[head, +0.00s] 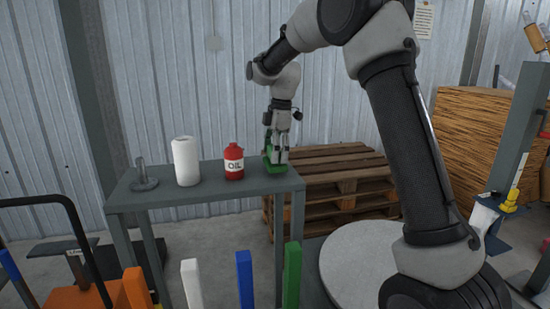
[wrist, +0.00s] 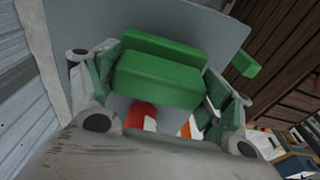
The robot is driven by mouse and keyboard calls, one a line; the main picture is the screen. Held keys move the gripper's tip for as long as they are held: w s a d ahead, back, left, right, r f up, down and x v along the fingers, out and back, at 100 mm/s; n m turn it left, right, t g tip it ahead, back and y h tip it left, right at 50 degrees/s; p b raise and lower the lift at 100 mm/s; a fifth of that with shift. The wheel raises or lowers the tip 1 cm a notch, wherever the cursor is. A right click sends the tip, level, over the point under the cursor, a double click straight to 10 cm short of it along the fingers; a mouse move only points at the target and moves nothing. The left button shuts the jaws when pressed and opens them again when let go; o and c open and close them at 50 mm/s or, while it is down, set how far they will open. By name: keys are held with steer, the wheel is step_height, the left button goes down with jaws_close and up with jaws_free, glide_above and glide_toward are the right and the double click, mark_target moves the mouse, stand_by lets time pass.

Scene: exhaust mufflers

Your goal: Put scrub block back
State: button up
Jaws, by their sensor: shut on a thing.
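The green scrub block (wrist: 158,78) fills the space between the two fingers of my gripper (wrist: 160,82) in the wrist view; the gripper is shut on it. In the head view my gripper (head: 279,155) points down over the right end of the grey table (head: 225,194), with green showing beside and below it. A green piece at the table top (head: 275,168) shows by the fingertips. I cannot tell whether it is the block or a holder, nor whether the block touches the table. Another green bit (wrist: 247,64) sticks out right of the fingers in the wrist view.
A red oil bottle (head: 234,162) stands just left of my gripper. A white roll (head: 186,162) and a grey stand with an upright post (head: 143,176) are farther left on the table. Wooden pallets (head: 335,180) are stacked behind the table's right end.

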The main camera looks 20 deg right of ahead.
steer(key=shift+f, duration=0.75)
steer(key=shift+f, duration=0.1)
steer(key=o, duration=1.3)
